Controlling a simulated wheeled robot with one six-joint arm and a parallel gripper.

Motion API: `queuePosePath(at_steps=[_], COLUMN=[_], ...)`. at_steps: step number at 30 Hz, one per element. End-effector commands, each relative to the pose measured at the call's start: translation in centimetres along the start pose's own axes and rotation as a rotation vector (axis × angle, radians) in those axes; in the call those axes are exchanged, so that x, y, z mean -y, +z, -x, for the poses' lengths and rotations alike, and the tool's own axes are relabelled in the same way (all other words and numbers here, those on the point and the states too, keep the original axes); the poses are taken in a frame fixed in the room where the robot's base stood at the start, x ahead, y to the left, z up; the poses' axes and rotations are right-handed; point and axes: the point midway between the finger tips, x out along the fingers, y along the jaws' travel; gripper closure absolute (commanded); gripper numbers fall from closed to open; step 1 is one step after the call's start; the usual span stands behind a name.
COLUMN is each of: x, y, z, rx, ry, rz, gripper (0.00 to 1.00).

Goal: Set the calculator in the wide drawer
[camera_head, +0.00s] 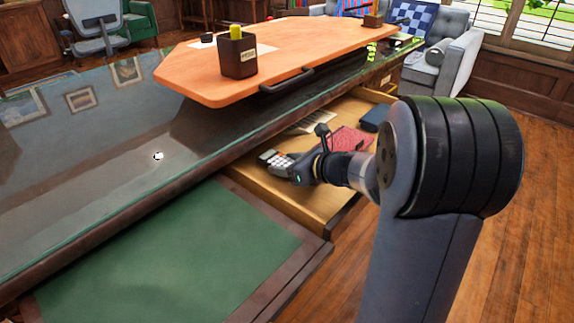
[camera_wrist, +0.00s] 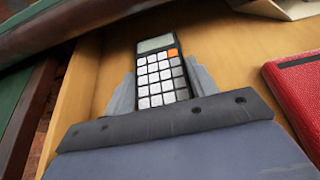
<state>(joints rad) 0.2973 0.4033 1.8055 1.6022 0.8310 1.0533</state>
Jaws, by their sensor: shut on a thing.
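The calculator (camera_head: 268,158) is dark with pale keys, and in the wrist view the calculator (camera_wrist: 160,72) shows a grey screen and one orange key. My gripper (camera_head: 290,165) is shut on it, with one finger at each side, as the wrist view of my gripper (camera_wrist: 160,88) shows. The calculator is over the wooden floor of the open wide drawer (camera_head: 320,205), inside its left part. The drawer floor (camera_wrist: 225,60) is close behind it in the wrist view. I cannot tell whether the calculator touches the floor. Its lower end is hidden by my gripper.
The drawer also holds a red book (camera_head: 347,139), papers (camera_head: 305,123) and a dark blue item (camera_head: 375,119). The glass-topped desk (camera_head: 130,150) overhangs the drawer's back. An orange board (camera_head: 290,55) with a dark pen cup (camera_head: 238,55) stands on it. A green panel (camera_head: 170,255) lies left.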

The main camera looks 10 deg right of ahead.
Motion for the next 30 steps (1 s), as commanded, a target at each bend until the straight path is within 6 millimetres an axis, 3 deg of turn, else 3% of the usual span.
queuePosePath(at_steps=[5,6,14,24,30], x=[0.0,0.0,0.0,0.0,0.1], y=[-0.4,-0.4,-0.3,0.2,0.4], z=[-0.1,-0.2,-0.1,0.1,3.8], rx=[0.000,0.000,0.000,0.001,0.001], ry=[0.000,0.000,0.000,0.000,-0.006], rz=[0.000,0.000,0.000,0.001,-0.001], gripper=[0.70,0.45,0.24,0.24,0.24])
